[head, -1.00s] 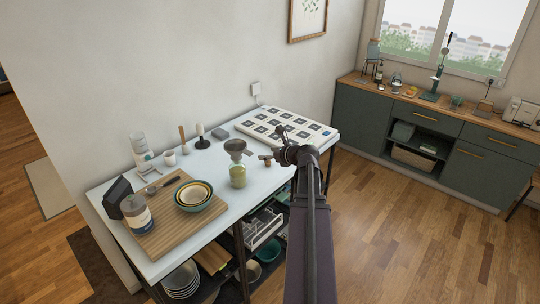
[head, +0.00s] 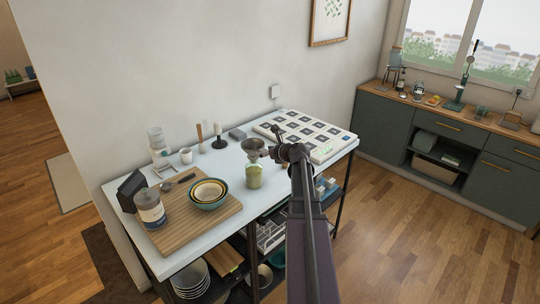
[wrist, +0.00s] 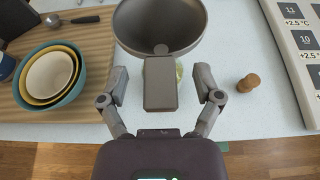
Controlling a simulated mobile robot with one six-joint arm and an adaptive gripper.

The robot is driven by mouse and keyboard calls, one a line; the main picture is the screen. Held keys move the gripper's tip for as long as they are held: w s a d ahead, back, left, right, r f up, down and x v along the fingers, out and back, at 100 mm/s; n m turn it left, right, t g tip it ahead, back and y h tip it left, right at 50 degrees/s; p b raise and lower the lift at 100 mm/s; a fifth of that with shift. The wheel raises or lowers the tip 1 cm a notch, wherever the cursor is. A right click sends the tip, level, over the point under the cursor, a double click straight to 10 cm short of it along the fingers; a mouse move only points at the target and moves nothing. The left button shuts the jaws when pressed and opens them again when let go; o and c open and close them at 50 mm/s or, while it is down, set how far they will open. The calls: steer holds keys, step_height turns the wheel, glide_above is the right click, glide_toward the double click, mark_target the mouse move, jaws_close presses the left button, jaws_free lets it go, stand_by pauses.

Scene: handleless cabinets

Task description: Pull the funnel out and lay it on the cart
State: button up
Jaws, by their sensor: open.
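The grey metal funnel (head: 254,146) sits upright in the mouth of a glass jar with pale green contents (head: 254,177) on the white-topped cart (head: 232,167). In the wrist view the funnel's wide bowl (wrist: 160,25) is at the top centre, with a flat grey tab (wrist: 160,84) pointing towards me. My gripper (wrist: 160,98) is open, one finger on each side of the tab with gaps on both sides. In the head view my gripper (head: 273,152) is just right of the funnel. The jar is mostly hidden behind the tab in the wrist view.
A cork (wrist: 248,83) stands right of my gripper. A white panel with printed squares (head: 305,133) lies at the cart's right end. Nested bowls (head: 208,192) and a cutting board (head: 185,225) are at left. Some cart top between bowls and jar is clear.

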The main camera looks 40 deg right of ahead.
steer(key=shift+w+f, duration=0.15)
steer(key=shift+w, duration=0.15)
jaws_close()
stand_by(0.5)
